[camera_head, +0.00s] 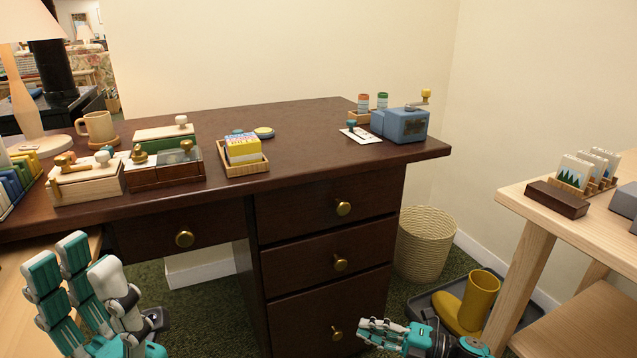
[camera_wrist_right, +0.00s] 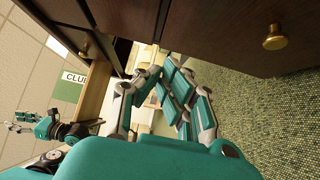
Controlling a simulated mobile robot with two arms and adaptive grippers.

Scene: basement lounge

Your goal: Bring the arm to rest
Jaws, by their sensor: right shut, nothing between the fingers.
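My right gripper (camera_head: 366,328) is low at the bottom of the head view, in front of the desk's lower drawer and pointing left. In the right wrist view its fingers (camera_wrist_right: 158,72) are drawn together with nothing held. My left gripper (camera_head: 82,258) is at the lower left of the head view, fingers pointing up, in front of the desk and below its top. No object shows in it, but how far its fingers are closed is unclear. It also shows small at the left of the right wrist view (camera_wrist_right: 20,122).
The dark desk (camera_head: 320,150) carries boxes, a mug and a blue sharpener-like device (camera_head: 402,125). Brass drawer knobs (camera_head: 341,264) stick out near my right gripper. A wicker basket (camera_head: 425,243), yellow boot (camera_head: 478,301) and light wood table (camera_head: 520,198) stand right. Green carpet lies below.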

